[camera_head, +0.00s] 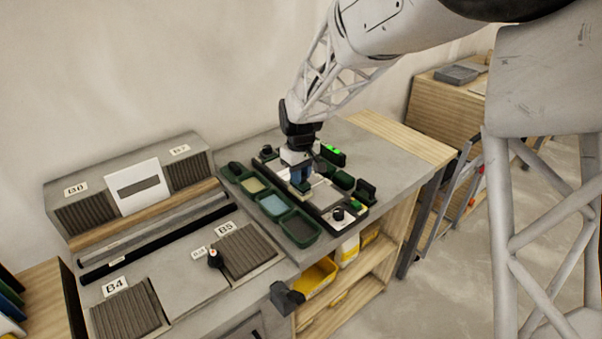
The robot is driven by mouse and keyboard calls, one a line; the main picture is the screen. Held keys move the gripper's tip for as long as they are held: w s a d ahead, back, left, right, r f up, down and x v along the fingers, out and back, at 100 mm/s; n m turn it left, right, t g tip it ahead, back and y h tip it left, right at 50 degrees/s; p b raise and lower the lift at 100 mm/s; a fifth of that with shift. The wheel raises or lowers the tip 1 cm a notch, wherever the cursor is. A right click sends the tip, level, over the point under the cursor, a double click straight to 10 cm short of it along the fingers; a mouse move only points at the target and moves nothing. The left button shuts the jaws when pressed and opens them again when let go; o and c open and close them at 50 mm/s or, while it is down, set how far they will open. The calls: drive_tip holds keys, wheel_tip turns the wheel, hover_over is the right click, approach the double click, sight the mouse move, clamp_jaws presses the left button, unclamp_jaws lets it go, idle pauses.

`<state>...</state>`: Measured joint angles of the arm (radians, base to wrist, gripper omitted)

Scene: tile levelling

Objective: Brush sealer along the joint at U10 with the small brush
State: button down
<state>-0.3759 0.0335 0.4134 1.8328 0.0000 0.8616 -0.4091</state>
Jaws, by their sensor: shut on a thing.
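My gripper (299,176) is over the dark tool tray (327,218) at the right part of the bench. It is shut on a small blue-green thing, mostly hidden by the fingers and too small to identify as the small brush. I cannot tell whether that thing touches the tray. No label U10 can be read, and I cannot make out a joint there. Three open green trays stand just left of the gripper, with tan (252,186), light blue (272,206) and dark (300,229) contents.
Ribbed panels labelled B4 (127,311) and B5 (247,251) lie at the front left. Raised units B6 (86,215) and B7 (187,171) stand behind. Dark blocks (366,191) stand at the tool tray's right. A yellow bin (315,277) sits below.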

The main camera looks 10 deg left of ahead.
drive_tip(key=shift+d, duration=0.1)
drive_tip(key=shift+w+d+f, duration=0.15)
drive_tip(key=shift+w+d, duration=0.6)
drive_tip(key=shift+w, duration=0.1)
drive_tip(key=shift+w+d, duration=0.2)
drive_tip(key=shift+d, duration=0.1)
drive_tip(key=shift+w+d, duration=0.45)
drive_tip(key=shift+w, duration=0.05)
drive_tip(key=shift+d, duration=0.1)
idle(0.3)
drive_tip(key=shift+w+d, duration=0.7)
drive_tip(key=shift+w, duration=0.1)
drive_tip(key=shift+w, duration=0.1)
